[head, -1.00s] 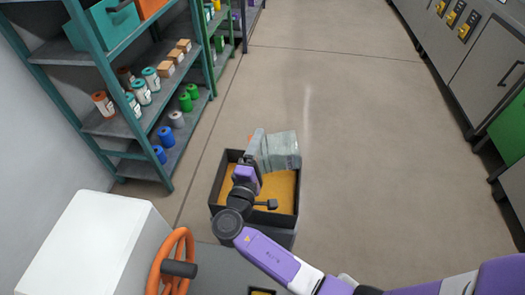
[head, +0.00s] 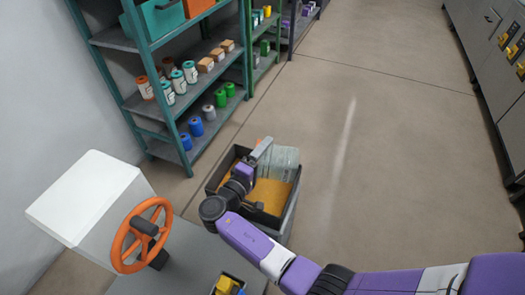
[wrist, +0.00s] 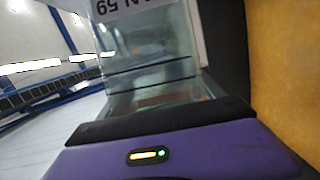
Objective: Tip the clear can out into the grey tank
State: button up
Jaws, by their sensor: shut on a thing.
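The clear can (head: 284,160) is in my gripper (head: 263,152), at the far right part of the grey tank (head: 284,222). The can looks tilted over; its exact angle is hard to tell. In the wrist view the clear can (wrist: 150,60) fills the middle, with its printed label upside down, and the jaws (wrist: 160,120) press against it. The tank is an open dark-walled box with an orange-yellow fill (head: 270,194), which also shows at the right of the wrist view. I cannot make out what is left inside the can.
A teal shelf rack (head: 160,95) with jars and boxes stands at the left. An orange handwheel (head: 142,235) and white box (head: 85,195) are at the lower left. Grey cabinets (head: 500,80) line the far right. The floor (head: 400,160) between is clear.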

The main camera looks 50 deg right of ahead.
aim_at(272, 146)
jog(key=r+m+p, duration=0.1)
jog(key=s+r+m+y+p, duration=0.1)
jog(key=r+m+p, duration=0.1)
jog(key=m+p, duration=0.1)
jog(key=shift+s+d+y, duration=0.2)
jog(key=shift+d+y, duration=0.2)
jog(key=r+m+p, duration=0.1)
jog(key=r+m+t+y+p, duration=0.1)
jog(key=m, duration=0.1)
jog(key=r+m+y+p, duration=0.1)
jog(key=p, duration=0.1)
jog(key=shift+s+d+r+t, duration=0.1)
jog(key=shift+s+d+t, duration=0.1)
jog(key=shift+s+t, duration=0.1)
jog(key=shift+w+r+m+t+y+b, duration=0.1)
jog(key=shift+m+t+y+b, duration=0.25)
jog(key=shift+m, duration=0.35)
jog(key=r+m, duration=0.1)
jog(key=r+m+t+y+b, duration=0.1)
jog(key=m+t, duration=0.1)
jog(key=shift+w+a+r+y+b, duration=0.25)
jog(key=shift+w+r+b, duration=0.05)
jog(key=shift+r, duration=0.1)
